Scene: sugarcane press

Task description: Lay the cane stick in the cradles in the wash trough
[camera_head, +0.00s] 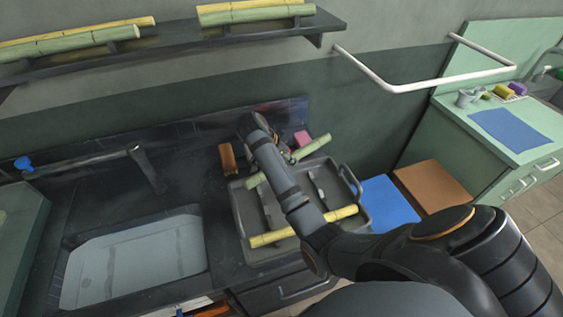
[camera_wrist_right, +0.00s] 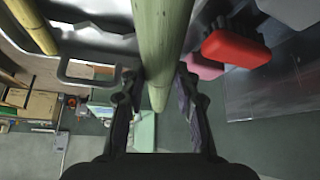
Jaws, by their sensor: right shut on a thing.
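My right gripper (camera_head: 287,156) is shut on a green cane stick (camera_head: 313,146). The right wrist view shows the stick (camera_wrist_right: 160,40) running between the two fingers (camera_wrist_right: 157,88). The stick is over the far side of a grey trough (camera_head: 238,222), with dark cradles (camera_head: 271,208) inside it. I cannot tell whether the held stick touches the cradles. A yellow cane stick (camera_head: 272,237) lies across the near part of the trough, partly hidden by my right arm. It also shows in the wrist view (camera_wrist_right: 32,24). My left gripper is not in view.
A sink (camera_head: 135,262) is left of the trough. A wall shelf (camera_head: 190,37) holds more cane. Blue (camera_head: 389,202) and brown (camera_head: 432,186) flat surfaces lie to the right.

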